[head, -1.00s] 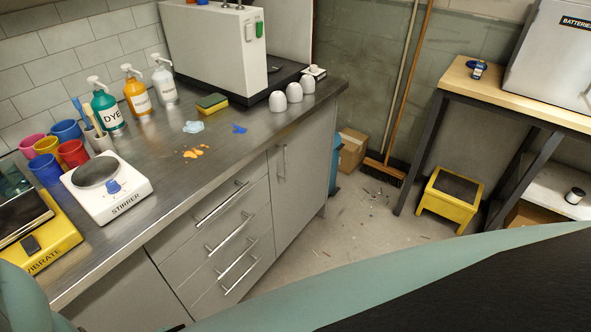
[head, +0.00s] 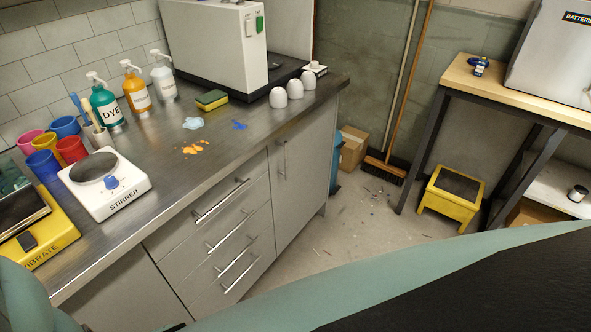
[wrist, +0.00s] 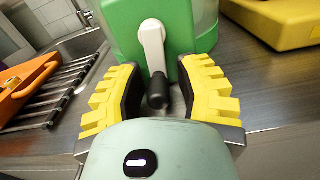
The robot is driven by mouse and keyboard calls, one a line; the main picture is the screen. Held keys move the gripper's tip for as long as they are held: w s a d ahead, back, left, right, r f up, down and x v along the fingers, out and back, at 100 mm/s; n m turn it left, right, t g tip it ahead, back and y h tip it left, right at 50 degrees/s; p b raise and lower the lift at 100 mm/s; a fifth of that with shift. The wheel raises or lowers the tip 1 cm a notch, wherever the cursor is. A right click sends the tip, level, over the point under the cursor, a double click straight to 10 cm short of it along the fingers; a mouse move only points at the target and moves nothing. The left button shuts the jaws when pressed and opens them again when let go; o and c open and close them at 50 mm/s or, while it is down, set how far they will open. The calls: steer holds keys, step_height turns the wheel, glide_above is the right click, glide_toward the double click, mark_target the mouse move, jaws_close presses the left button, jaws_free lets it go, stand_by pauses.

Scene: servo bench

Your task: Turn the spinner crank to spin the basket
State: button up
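The spinner (wrist: 115,30) is a green housing with a clear tub on top, at the upper middle of the wrist view. Its crank (wrist: 151,45) is a white arm hanging down the front face, with a black knob (wrist: 158,92) at its lower end. My gripper (wrist: 160,97), with yellow ribbed fingers, is open. The knob lies between the two fingers, with a visible gap on each side. The basket inside the tub cannot be made out. My gripper and the crank do not show in the head view.
In the wrist view, an orange object (wrist: 22,92) and a metal rack (wrist: 65,90) lie left, and a yellow device (wrist: 275,20) stands right. In the head view, the bench (head: 150,205) holds a stirrer (head: 130,196), cups, bottles and a yellow VIBRATE device (head: 58,240).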

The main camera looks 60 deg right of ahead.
steer(key=shift+o, duration=1.1)
steer(key=s, duration=1.2)
steer(key=shift+a, duration=0.25)
